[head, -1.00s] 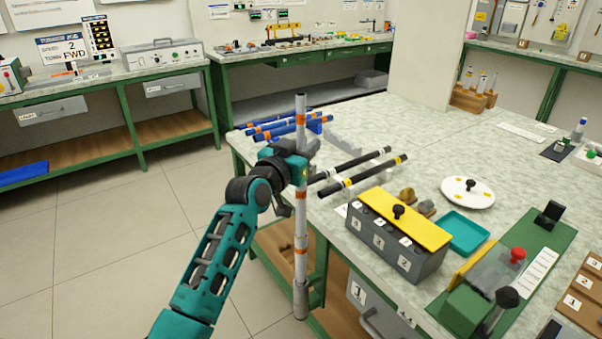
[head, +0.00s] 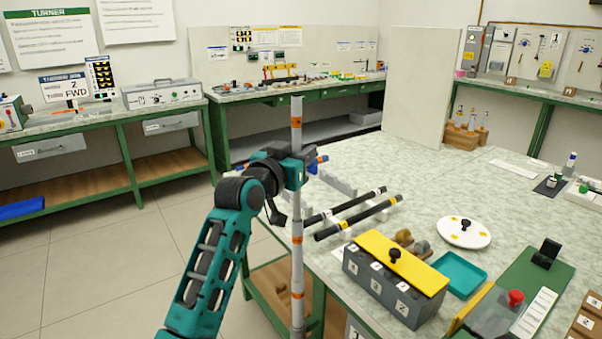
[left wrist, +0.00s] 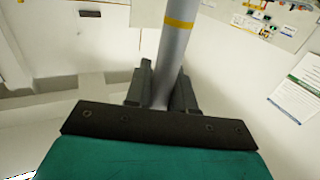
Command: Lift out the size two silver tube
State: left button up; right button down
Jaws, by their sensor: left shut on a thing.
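A long silver tube (head: 297,240) with orange bands stands upright in the head view, in front of the table's left edge. My left gripper (head: 297,170) is shut around its upper part. The tube's lower end runs out of the bottom of the picture. In the left wrist view the tube (left wrist: 174,50), with a yellow-orange band, rises between the two dark fingers of my left gripper (left wrist: 160,90). My right gripper is not in view. I cannot read a size mark on the tube.
Two black rods (head: 358,218) lie on the pale table (head: 370,165) just right of the tube. Blue rods (head: 322,160) are mostly hidden behind my gripper. A grey numbered box with a yellow lid (head: 402,262) and a teal tray (head: 461,272) stand nearer. Floor is clear at left.

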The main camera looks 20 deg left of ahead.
aim_at(294, 99)
pick_arm(q)
notch_tip(294, 99, up, 10)
jog(key=shift+r+p, duration=0.2)
jog(key=shift+p, duration=0.3)
jog(key=shift+r+p, duration=0.3)
jog(key=shift+r, duration=0.25)
jog(key=shift+r+p, duration=0.7)
jog(key=shift+p, duration=0.15)
